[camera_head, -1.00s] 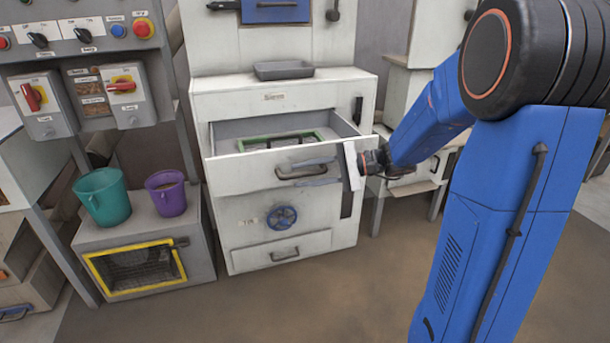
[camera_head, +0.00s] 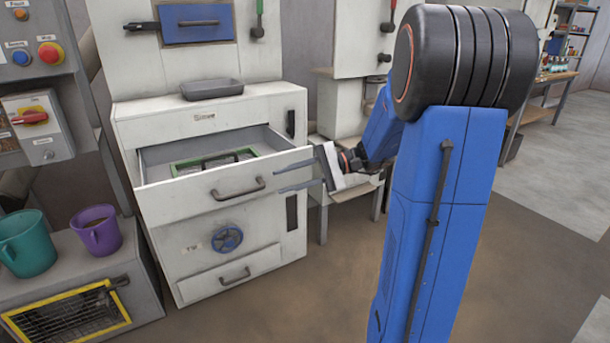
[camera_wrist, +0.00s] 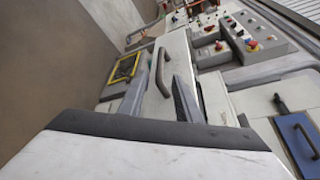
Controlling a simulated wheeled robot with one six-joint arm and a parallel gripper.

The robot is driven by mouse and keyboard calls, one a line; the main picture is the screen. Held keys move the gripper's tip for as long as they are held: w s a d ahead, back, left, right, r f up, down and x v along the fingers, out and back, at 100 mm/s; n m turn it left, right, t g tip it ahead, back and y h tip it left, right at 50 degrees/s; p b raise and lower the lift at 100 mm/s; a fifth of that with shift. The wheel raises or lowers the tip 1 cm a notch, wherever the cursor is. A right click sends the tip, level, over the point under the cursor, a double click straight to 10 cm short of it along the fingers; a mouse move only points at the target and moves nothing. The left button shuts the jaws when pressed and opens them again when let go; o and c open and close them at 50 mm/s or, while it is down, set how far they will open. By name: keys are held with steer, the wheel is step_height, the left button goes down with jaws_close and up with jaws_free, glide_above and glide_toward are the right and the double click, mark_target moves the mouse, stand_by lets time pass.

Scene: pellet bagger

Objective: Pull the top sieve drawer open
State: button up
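The top sieve drawer (camera_head: 170,207) of the white cabinet is pulled out, and a green-framed sieve (camera_head: 205,163) shows inside it. Its dark bar handle (camera_head: 238,189) is on the front panel; the handle also shows in the wrist view (camera_wrist: 163,75). My gripper (camera_head: 278,181) is just right of the handle in the head view, with its two fingers spread and nothing between them. In the wrist view the fingers (camera_wrist: 157,97) stand apart, with the handle seen beyond and between them, not gripped.
A lower drawer (camera_head: 225,279) is shut, below a blue handwheel (camera_head: 227,239). A grey tray (camera_head: 212,89) sits on the cabinet top. Teal (camera_head: 27,243) and purple (camera_head: 98,231) buckets stand at left. The floor in front (camera_head: 290,300) is clear.

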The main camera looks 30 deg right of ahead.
steer(key=shift+v, duration=2.5)
steer(key=s+a+f+n+g+h, duration=0.3)
steer(key=s+a+f+g+h, duration=0.15)
steer(key=s+a, duration=0.6)
steer(key=s+d+f+n+t+h, duration=0.1)
steer(key=s+f+n+t+h, duration=0.2)
steer(key=s+n+h, duration=0.4)
steer(key=s+t+h, duration=0.1)
steer(key=s+h, duration=0.2)
steer(key=s, duration=0.2)
steer(key=shift+s, duration=0.4)
